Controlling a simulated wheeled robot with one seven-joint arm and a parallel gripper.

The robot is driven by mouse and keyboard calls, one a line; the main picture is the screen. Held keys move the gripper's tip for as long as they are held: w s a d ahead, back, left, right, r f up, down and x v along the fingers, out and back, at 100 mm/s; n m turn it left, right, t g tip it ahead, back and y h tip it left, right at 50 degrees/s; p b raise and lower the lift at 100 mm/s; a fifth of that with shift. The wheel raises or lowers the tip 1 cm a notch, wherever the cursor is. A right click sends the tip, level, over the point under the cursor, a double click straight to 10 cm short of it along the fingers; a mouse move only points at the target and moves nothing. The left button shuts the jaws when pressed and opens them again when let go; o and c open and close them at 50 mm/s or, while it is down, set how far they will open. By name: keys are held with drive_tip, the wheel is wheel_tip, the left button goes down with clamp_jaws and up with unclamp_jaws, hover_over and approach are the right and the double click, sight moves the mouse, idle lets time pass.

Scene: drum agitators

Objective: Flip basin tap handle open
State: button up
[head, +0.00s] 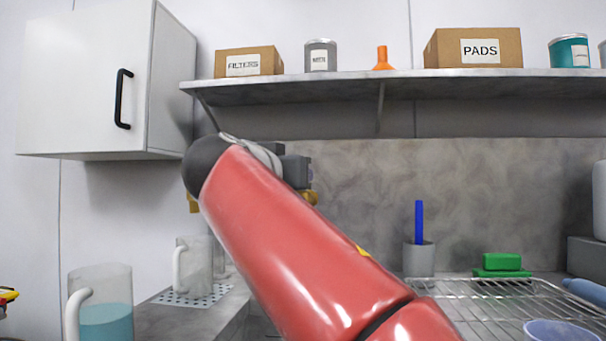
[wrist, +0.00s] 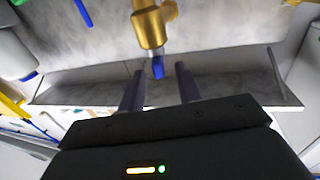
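In the wrist view a brass tap (wrist: 150,24) comes down from the top, with a small blue handle (wrist: 158,68) at its lower end. My gripper (wrist: 160,75) is open, its two dark fingers pointing toward the tap. The blue handle shows between the fingertips, with a gap on each side; I cannot tell how far ahead of them it is. In the head view my red arm covers most of the tap. Only brass parts (head: 310,197) show on either side of my wrist, and the handle is hidden.
A shelf (head: 400,88) with boxes and cans runs above, and a white wall cabinet (head: 95,80) is upper left. Clear jugs (head: 105,312) stand lower left. At right are a wire rack (head: 500,300), a cup (head: 419,260) with a blue item, and green blocks (head: 501,263).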

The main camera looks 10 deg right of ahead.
drive_tip(key=shift+p+x, duration=0.35)
drive_tip(key=shift+x, duration=1.85)
clamp_jaws()
